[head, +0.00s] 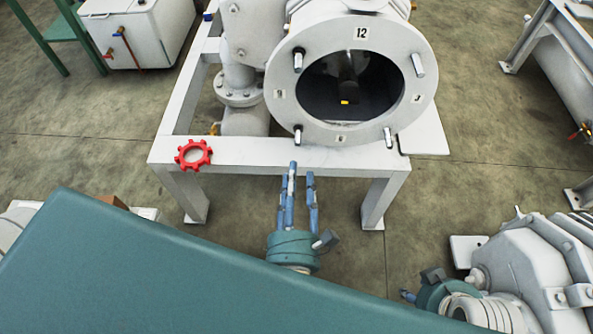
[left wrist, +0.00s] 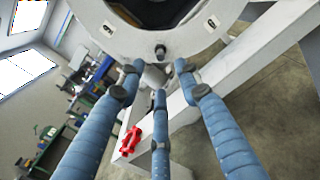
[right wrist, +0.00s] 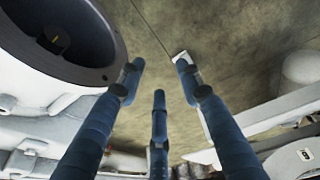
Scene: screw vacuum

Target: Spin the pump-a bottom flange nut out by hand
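The pale round flange (head: 350,28) faces me, marked 12 at the top and 6 at the bottom. Two studs or nuts are low on its rim, lower left (head: 297,134) and lower right (head: 388,137); I cannot tell which is the named nut. My left gripper (head: 298,182) points up below the flange, under the lower-left one. In the left wrist view that dark-ended stud (left wrist: 160,50) lies beyond my spread, empty fingers (left wrist: 158,78), apart from them. My right gripper (right wrist: 158,78) is open and empty at the lower right, mostly hidden in the head view.
The flange stands on a white frame (head: 240,155) with a red handwheel (head: 193,154) at its front left corner. A teal surface (head: 130,265) fills the lower left. Pale machinery (head: 540,260) stands close to my right arm. Open floor (head: 480,120) lies right of the frame.

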